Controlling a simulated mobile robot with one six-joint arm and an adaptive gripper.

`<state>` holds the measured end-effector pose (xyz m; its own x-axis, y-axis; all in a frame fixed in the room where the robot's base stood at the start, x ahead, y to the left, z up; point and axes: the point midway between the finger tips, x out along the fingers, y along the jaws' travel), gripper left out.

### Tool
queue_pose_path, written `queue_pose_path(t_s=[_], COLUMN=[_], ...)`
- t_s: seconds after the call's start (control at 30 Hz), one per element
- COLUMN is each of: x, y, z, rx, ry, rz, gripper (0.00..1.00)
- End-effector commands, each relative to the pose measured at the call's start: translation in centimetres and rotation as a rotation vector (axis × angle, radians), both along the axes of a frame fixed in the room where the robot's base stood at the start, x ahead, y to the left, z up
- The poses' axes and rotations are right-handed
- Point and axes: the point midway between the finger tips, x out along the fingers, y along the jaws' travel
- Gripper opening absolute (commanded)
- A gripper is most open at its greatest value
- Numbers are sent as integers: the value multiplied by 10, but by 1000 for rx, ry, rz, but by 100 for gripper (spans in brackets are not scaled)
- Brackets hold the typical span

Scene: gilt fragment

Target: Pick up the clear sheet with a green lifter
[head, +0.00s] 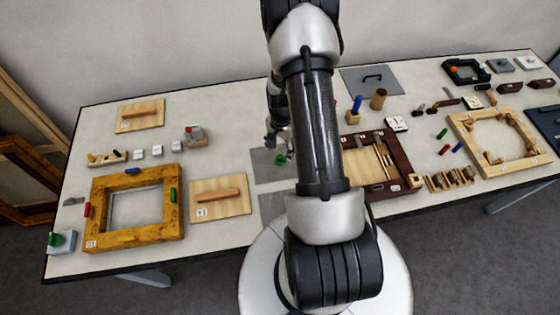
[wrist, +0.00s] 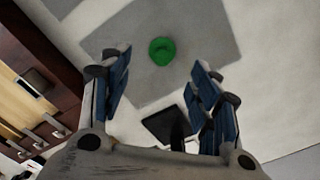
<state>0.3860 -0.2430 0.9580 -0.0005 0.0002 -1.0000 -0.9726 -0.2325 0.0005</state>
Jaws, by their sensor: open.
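The clear sheet (head: 263,170) looks like a flat grey translucent panel on the table, left of my arm. Its green lifter (head: 280,159) is a small knob standing on it. In the wrist view the sheet (wrist: 208,36) lies flat below, with the round green lifter (wrist: 162,51) near its middle. My gripper (head: 272,141) is above the sheet. In the wrist view my gripper (wrist: 160,65) is open, its blue-padded fingers apart on either side of the lifter in the picture, with nothing held. My arm hides part of the sheet's surroundings in the head view.
A dark red-brown tray (head: 403,165) with wooden strips is to the right; it also shows in the wrist view (wrist: 68,103). A wooden board with a handle (head: 218,208) and a yellow frame (head: 101,222) are to the left. Another grey panel (head: 271,207) lies nearer.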

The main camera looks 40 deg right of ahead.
Motion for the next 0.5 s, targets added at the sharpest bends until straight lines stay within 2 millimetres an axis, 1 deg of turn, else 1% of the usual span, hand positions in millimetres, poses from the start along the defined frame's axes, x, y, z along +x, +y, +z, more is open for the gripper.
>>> queue_pose_path(t_s=[0.03,0.2,0.4,0.5], x=[0,0,1,1], y=[0,1,5,5], z=[-5,-15,-45,-56], rx=[1,0,1,1], ry=[1,0,2,0], rz=[0,1,2,1], gripper=[56,56,56,56])
